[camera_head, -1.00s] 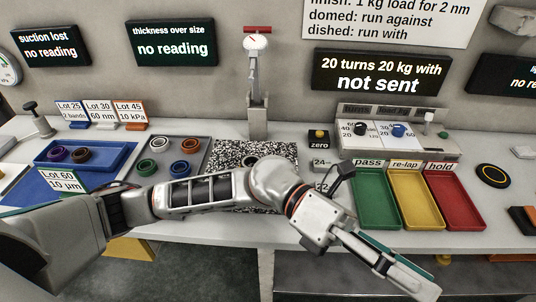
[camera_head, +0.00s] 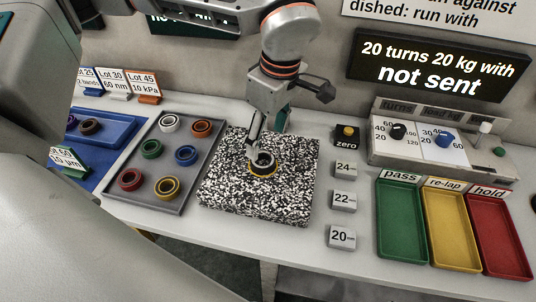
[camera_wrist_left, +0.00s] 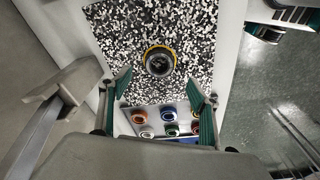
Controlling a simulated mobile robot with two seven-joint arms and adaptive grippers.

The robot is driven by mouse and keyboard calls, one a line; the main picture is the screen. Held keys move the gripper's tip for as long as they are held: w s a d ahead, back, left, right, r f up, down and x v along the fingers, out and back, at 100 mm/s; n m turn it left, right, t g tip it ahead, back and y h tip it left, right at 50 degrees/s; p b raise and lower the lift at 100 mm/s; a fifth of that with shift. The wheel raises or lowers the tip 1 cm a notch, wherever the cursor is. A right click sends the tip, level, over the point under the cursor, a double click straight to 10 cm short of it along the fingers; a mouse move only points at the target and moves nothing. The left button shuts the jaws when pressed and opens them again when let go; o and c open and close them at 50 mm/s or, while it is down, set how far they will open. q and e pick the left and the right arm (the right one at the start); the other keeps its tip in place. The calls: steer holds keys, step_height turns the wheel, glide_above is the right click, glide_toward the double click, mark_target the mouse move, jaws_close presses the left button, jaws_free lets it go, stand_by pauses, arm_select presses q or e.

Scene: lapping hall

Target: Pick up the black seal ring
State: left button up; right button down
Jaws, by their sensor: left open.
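The black seal ring (camera_head: 262,162) lies on the black-and-white speckled plate (camera_head: 225,195), with a yellow band around its base. It also shows in the left wrist view (camera_wrist_left: 159,61), beyond the fingertips and roughly centred between them. My left gripper (camera_head: 266,135) points down over the back half of the plate, just behind and above the ring. Its jaws are open with nothing between them, and in the left wrist view the fingers (camera_wrist_left: 157,84) stand wide apart. The head view does not clearly show how high the fingertips are. My right gripper is not seen.
A grey tray (camera_head: 148,190) with several coloured rings lies left of the plate. Blocks marked 24 (camera_head: 345,168), 22 (camera_head: 343,202) and 20 (camera_head: 341,238) stand to the right. Further right are the green (camera_head: 400,222), yellow (camera_head: 451,230) and red (camera_head: 500,235) trays.

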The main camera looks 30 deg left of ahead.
mark_target(264, 155)
arm_select(q)
steer(key=shift+w+a+f+b, duration=0.1)
steer(key=shift+a+f+b, duration=0.1)
steer(key=shift+f, duration=1.05)
steer(key=shift+s+a+f+b, duration=0.1)
steer(key=shift+a+f, duration=0.05)
steer(key=shift+f, duration=1.15)
steer(key=shift+w+a+f+b, duration=0.1)
steer(key=shift+a+f, duration=0.1)
steer(key=shift+f, duration=1.05)
steer(key=c, duration=1.3)
steer(key=shift+r, duration=0.15)
